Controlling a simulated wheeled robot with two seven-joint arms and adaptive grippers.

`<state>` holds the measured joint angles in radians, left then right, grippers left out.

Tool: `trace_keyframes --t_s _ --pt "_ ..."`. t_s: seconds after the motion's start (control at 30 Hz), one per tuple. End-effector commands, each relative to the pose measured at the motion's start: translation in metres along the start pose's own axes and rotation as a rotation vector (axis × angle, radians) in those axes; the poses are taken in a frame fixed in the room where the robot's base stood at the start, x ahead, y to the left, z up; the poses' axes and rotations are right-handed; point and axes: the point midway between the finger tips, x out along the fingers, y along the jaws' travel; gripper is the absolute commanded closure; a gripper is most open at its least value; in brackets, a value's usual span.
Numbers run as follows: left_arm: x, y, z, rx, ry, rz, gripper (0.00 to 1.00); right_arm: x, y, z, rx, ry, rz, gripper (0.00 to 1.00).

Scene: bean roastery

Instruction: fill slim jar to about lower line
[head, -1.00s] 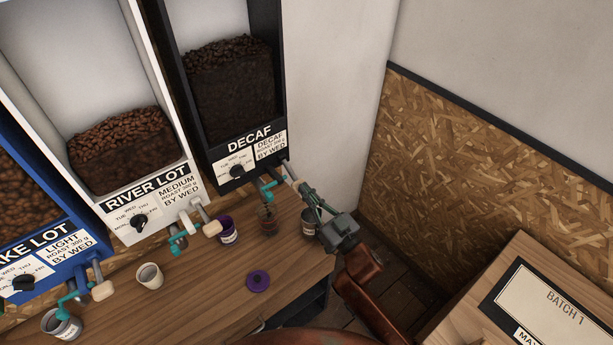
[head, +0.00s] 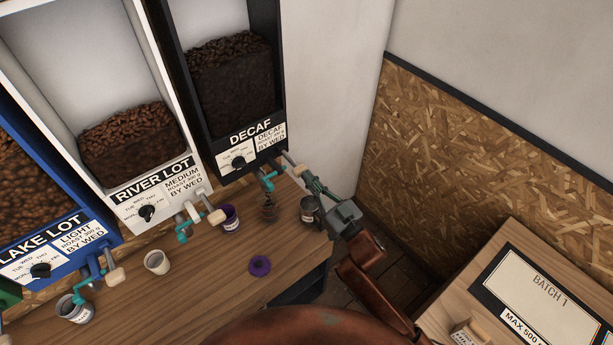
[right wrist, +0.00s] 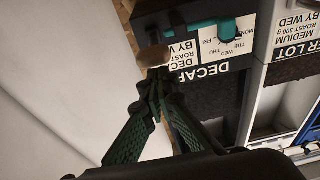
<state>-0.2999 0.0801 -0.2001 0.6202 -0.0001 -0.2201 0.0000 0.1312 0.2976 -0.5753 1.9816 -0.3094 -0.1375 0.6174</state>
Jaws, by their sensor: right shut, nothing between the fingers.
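A slim clear jar (head: 268,209) stands on the bench under the DECAF dispenser (head: 225,100). It looks dark inside; its fill level and lines are too small to tell. The dispenser has a teal spout part (head: 268,181) and a lever with a tan knob (head: 299,170). My right gripper (head: 309,180) is shut and empty, its fingertips right by that knob. In the right wrist view the fingertips (right wrist: 157,75) meet just below the knob (right wrist: 154,56); I cannot tell whether they touch it. My left gripper is out of view.
RIVER LOT (head: 128,140) and LAKE LOT (head: 35,205) dispensers stand left. A purple jar (head: 230,218), a pale cup (head: 157,262), a grey can (head: 309,209) and a purple lid (head: 259,266) are on the bench. A BATCH 1 board (head: 540,290) lies right.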

Motion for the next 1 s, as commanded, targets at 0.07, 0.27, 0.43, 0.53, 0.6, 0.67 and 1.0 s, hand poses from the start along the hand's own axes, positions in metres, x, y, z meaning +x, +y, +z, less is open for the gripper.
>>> trace_keyframes --t_s 0.07,0.27,0.43,0.53,0.6,0.67,1.0 --pt "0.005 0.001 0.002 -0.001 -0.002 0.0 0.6 -0.023 0.001 0.005 0.001 -0.003 0.001 1.0" --pt "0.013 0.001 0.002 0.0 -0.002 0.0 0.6 -0.064 -0.002 0.008 0.001 0.0 -0.005 1.0" --pt "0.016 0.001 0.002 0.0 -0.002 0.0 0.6 -0.087 -0.002 0.007 0.0 0.004 -0.007 1.0" --pt "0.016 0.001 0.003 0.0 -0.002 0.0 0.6 -0.094 -0.002 0.007 0.0 0.004 -0.006 1.0" --pt "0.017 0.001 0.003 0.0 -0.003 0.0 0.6 -0.097 -0.002 0.006 0.0 0.005 -0.006 1.0" --pt "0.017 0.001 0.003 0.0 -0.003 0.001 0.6 -0.097 -0.002 0.006 0.0 0.006 -0.006 1.0" --pt "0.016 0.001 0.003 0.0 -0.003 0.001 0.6 -0.098 -0.001 0.005 -0.001 0.006 -0.005 1.0"
